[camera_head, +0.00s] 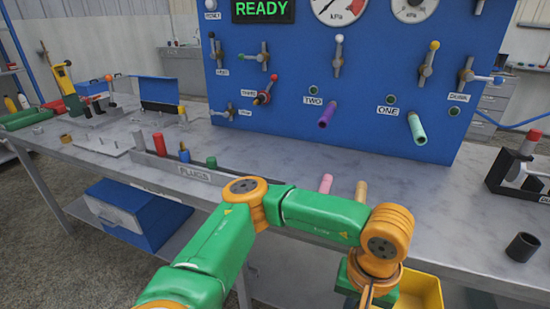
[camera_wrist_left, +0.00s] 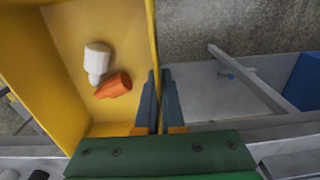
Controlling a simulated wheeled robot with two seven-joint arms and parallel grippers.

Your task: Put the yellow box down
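The yellow box (camera_head: 424,289) is at the bottom right of the head view, in front of the bench's front edge and partly behind my left forearm. In the left wrist view the box (camera_wrist_left: 112,35) fills the upper left, with a white piece (camera_wrist_left: 97,60) and an orange piece (camera_wrist_left: 114,85) inside. My left gripper (camera_wrist_left: 161,72) has its two fingers close together, one on each side of the box's right wall. Its fingertips are hidden in the head view. I cannot tell whether anything supports the box from below. My right gripper is not in view.
A lower shelf (camera_wrist_left: 225,92) shows beside the box.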

